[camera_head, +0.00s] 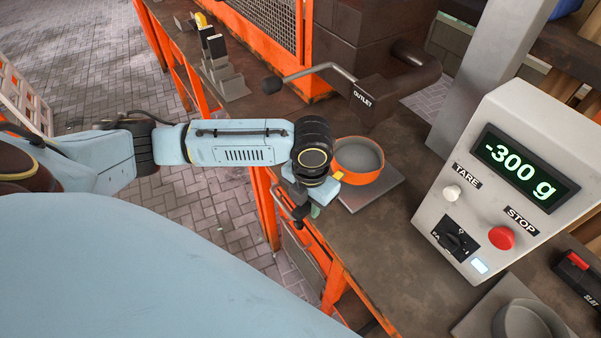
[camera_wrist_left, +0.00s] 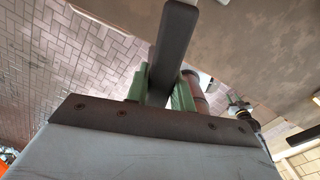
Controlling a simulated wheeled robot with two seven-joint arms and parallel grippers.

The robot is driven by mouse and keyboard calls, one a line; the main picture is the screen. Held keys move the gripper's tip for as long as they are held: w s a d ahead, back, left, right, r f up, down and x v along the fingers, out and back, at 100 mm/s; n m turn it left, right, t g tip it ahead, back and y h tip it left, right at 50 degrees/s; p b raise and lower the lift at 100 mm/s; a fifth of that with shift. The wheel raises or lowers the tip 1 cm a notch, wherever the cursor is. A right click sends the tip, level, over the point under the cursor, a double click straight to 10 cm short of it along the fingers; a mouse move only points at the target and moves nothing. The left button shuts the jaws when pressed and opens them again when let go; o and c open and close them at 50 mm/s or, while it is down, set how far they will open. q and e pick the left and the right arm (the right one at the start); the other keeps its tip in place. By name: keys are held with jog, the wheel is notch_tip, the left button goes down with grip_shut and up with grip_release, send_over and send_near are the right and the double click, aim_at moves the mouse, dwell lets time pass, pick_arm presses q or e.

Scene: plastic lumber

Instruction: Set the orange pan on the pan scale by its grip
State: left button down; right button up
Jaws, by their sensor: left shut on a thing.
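The orange pan (camera_head: 372,183), a round dish with a grey inside, shows in the head view just right of my left wrist, over a flat grey plate (camera_head: 385,192) on the bench. I cannot tell whether it touches the plate. My left gripper (camera_head: 312,208) is at the bench's near edge, partly hidden by its wrist. In the left wrist view, its green fingers (camera_wrist_left: 160,88) are shut on a dark bar, the pan's grip (camera_wrist_left: 176,45). A white scale box (camera_head: 490,190) with a display reading -300 g stands to the right. My right gripper is not in view.
A crank handle and pipe marked OUTLET (camera_head: 375,98) stand behind the pan. A grey round dish (camera_head: 527,320) on a plate sits at the lower right. A grey post (camera_head: 485,75) rises behind the scale box.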

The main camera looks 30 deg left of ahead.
pick_arm(q)
jog(key=shift+w+d+f+b, duration=0.1)
jog(key=shift+w+f+b, duration=0.05)
jog(key=shift+w+b, duration=0.25)
jog(key=shift+w+d+f+b, duration=0.15)
jog(key=shift+w+b, duration=0.15)
jog(key=shift+w, duration=0.2)
jog(key=shift+a+f+b, duration=0.1)
jog(key=shift+f+b, duration=0.2)
jog(key=shift+f, duration=0.75)
jog(key=c, duration=1.1)
grip_release()
jog(key=shift+s, duration=0.1)
jog(key=shift+f, duration=0.1)
